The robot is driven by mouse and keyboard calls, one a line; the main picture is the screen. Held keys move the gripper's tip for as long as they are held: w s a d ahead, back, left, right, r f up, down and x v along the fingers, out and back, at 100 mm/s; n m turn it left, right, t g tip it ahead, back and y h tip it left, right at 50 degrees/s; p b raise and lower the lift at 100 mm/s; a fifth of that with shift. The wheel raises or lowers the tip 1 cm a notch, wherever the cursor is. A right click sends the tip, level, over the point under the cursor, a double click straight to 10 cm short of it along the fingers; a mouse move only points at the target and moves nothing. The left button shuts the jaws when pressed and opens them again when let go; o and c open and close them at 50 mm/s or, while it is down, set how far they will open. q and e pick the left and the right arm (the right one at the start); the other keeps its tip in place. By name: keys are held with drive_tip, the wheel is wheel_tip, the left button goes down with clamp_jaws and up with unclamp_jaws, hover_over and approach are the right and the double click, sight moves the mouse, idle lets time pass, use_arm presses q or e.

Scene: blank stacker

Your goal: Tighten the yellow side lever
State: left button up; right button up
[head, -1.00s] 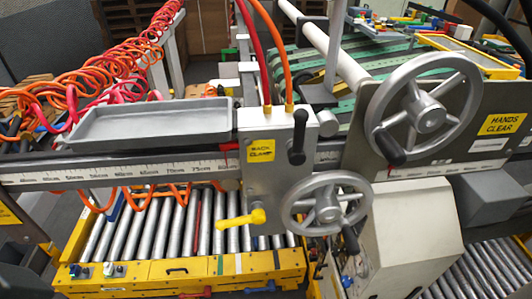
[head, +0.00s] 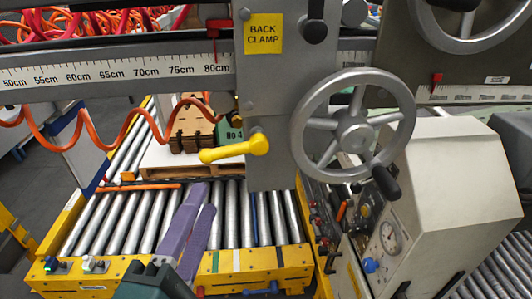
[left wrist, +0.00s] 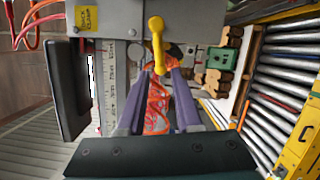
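The yellow side lever (head: 235,148) sticks out to the left from the lower part of the grey clamp block (head: 265,95) in the head view. In the left wrist view the lever (left wrist: 157,42) hangs from the block, ahead of the fingertips and roughly in line with the gap between them. My left gripper (head: 205,196) has purple fingers and reaches up from the bottom, below and left of the lever. In the left wrist view the gripper (left wrist: 159,72) is open, its fingers apart with nothing held. It looks apart from the lever. My right gripper is not in view.
A handwheel (head: 352,125) with a black knob sits right of the lever. A ruler beam (head: 130,70) runs behind. An orange coiled hose (head: 110,135) hangs at the left. Below are a yellow-framed roller conveyor (head: 120,268) and a pallet with brown blocks (head: 190,130). A beige console (head: 450,170) stands right.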

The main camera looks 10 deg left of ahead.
sight(224, 158)
use_arm(q)
drive_tip(key=shift+w+a+r+b, duration=0.15)
drive_tip(key=shift+w+b, duration=0.3)
drive_tip(key=shift+w, duration=1.05)
drive_tip(key=shift+w+a+b, duration=0.2)
drive_tip(key=shift+w+b, duration=0.2)
drive_tip(key=shift+w, duration=1.1)
drive_tip(key=shift+w+a+b, duration=0.15)
drive_tip(key=shift+w+b, duration=0.6)
drive_tip(key=shift+w, duration=1.25)
drive_tip(key=d+f+n+y+b, duration=0.1)
drive_tip(key=n+b, duration=0.4)
drive_tip(key=b, duration=0.2)
drive_tip(key=w+d+f+n+y+b, duration=0.1)
drive_tip(key=d+f+n+y+b, duration=0.1)
drive_tip(key=n+b, duration=0.4)
drive_tip(key=d+f+n+t+y+b, duration=0.1)
drive_tip(key=n+b, duration=0.4)
drive_tip(key=b, duration=0.4)
drive_tip(key=shift+w+d+f+n+y, duration=0.2)
drive_tip(key=shift+w+f+n+y, duration=0.1)
drive_tip(key=shift+f+y, duration=0.1)
drive_tip(key=n+b, duration=0.1)
drive_tip(key=d+n+y+b, duration=0.1)
drive_tip(key=n+b, duration=0.1)
drive_tip(key=shift+w+d, duration=0.1)
drive_tip(key=shift+w, duration=0.05)
drive_tip(key=p+v, duration=0.1)
drive_tip(key=v, duration=0.8)
drive_tip(key=shift+r, duration=0.2)
